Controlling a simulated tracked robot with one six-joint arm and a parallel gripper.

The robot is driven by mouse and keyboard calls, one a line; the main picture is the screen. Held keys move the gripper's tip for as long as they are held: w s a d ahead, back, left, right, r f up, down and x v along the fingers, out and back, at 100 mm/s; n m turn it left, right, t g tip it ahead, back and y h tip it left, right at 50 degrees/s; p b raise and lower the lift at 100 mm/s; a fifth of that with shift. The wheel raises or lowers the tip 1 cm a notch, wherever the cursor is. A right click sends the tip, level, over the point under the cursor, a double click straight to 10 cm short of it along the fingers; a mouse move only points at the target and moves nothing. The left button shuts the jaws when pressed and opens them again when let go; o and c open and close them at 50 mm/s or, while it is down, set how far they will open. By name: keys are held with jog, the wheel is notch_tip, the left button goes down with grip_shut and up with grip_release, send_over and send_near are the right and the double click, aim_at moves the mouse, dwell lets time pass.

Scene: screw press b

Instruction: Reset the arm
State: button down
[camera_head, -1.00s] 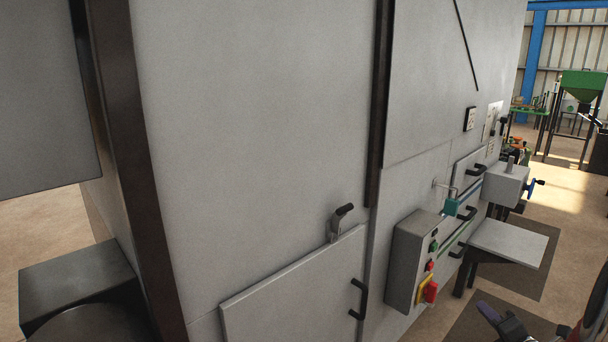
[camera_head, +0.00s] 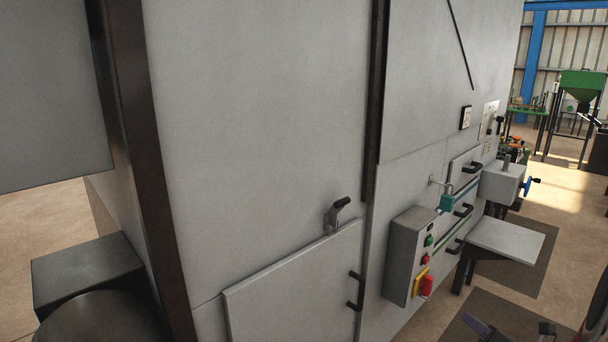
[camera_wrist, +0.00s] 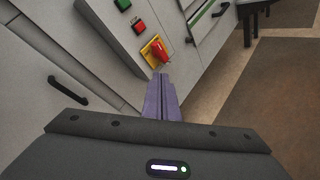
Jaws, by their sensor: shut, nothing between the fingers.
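My gripper (camera_wrist: 159,78) shows in the wrist view as two purple-grey fingers shut together, with nothing between them. Its tips appear just below the red rotary switch (camera_wrist: 159,52) on its yellow plate; whether they touch it is unclear. In the head view, only the tip of my gripper (camera_head: 480,323) shows at the bottom right edge, below and right of the grey control box (camera_head: 405,258). The box carries the red switch (camera_head: 426,286), a green button (camera_head: 429,240) and a red button (camera_head: 425,260). The rest of my arm is mostly out of frame.
The large grey press cabinet (camera_head: 265,120) fills most of the head view. A black door handle (camera_wrist: 68,90) is left of my gripper in the wrist view. A small grey shelf (camera_head: 505,241) juts out right of the control box. Open floor (camera_head: 570,220) lies to the right.

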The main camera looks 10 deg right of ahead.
jog(key=s+a+n+g+y, duration=0.3)
jog(key=s+a+n+g, duration=0.25)
jog(key=a+n, duration=0.6)
jog(key=s+a+n+g+y, duration=0.35)
jog(key=s+a+n, duration=0.25)
jog(key=a+n, duration=0.6)
jog(key=s+a+r+n+h, duration=0.3)
jog(key=s+a+r+n, duration=0.2)
jog(key=n, duration=0.5)
jog(key=s+a+r+n+h, duration=0.3)
jog(key=s+a+r+n, duration=0.2)
jog(key=r+n, duration=0.4)
jog(key=shift+n+h, duration=0.35)
jog(key=shift+n, duration=0.1)
jog(key=c, duration=2.5)
grip_release()
jog(key=shift+a+r, duration=0.1)
